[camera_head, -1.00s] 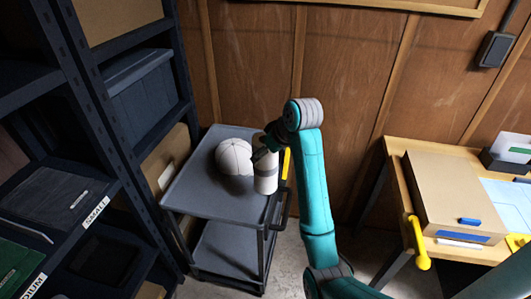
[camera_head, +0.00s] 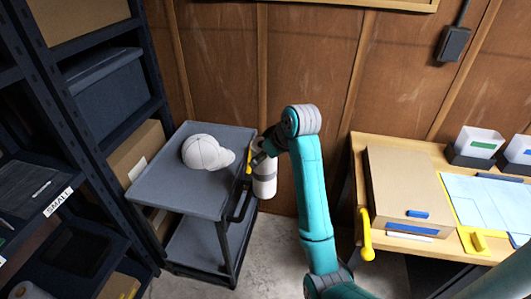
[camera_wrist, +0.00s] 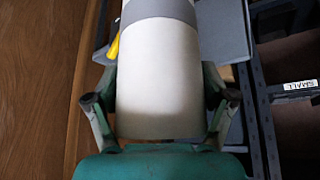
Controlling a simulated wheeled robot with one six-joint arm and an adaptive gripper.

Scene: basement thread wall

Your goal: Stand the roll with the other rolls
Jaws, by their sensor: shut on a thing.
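My gripper (camera_head: 261,152) is shut on a white roll (camera_head: 265,184) with a grey band, which hangs upright just right of the grey cart's edge. In the wrist view my gripper (camera_wrist: 160,112) has a finger on each side of the roll (camera_wrist: 158,70), whose grey band shows near the top. The roll covers most of the middle of that view.
A grey two-tier cart (camera_head: 165,190) carries a white cap (camera_head: 203,153). Dark shelving (camera_head: 140,62) stands at left. At right, a wooden table (camera_head: 358,159) holds a cardboard box (camera_head: 400,180), white bins and a yellow-handled thing. Bare floor (camera_head: 275,250) lies between cart and table.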

